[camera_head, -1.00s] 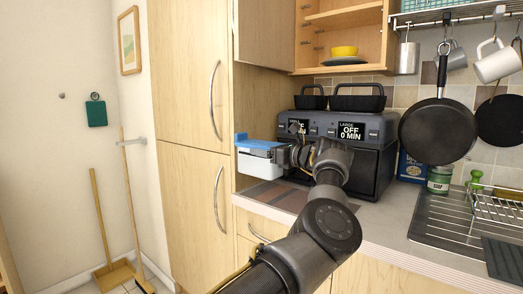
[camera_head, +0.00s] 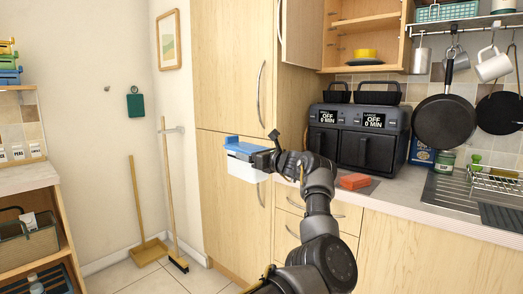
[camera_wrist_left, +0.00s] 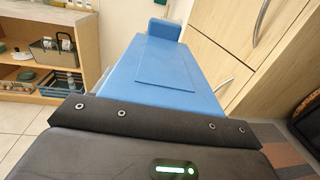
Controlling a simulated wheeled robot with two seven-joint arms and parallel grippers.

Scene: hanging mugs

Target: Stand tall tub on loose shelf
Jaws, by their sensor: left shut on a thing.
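A white tub with a blue lid (camera_head: 243,160) is held in the air in front of the tall wooden cupboard. Its blue lid (camera_wrist_left: 160,75) fills the middle of the left wrist view. My left gripper (camera_head: 268,160) is shut on the tub from its right side; the fingertips are hard to make out. The left wrist view shows the dark gripper body (camera_wrist_left: 150,120) against the lid. At the left edge, a small shelf (camera_head: 15,88) bears several stacked coloured tubs (camera_head: 9,68). I cannot tell which shelf is the loose one. My right gripper is not in view.
A low wooden unit (camera_head: 30,183) stands at the left with a grey caddy (camera_head: 28,240) inside. The right counter holds a black air fryer (camera_head: 358,135) and an orange block (camera_head: 354,181). Floor between is clear.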

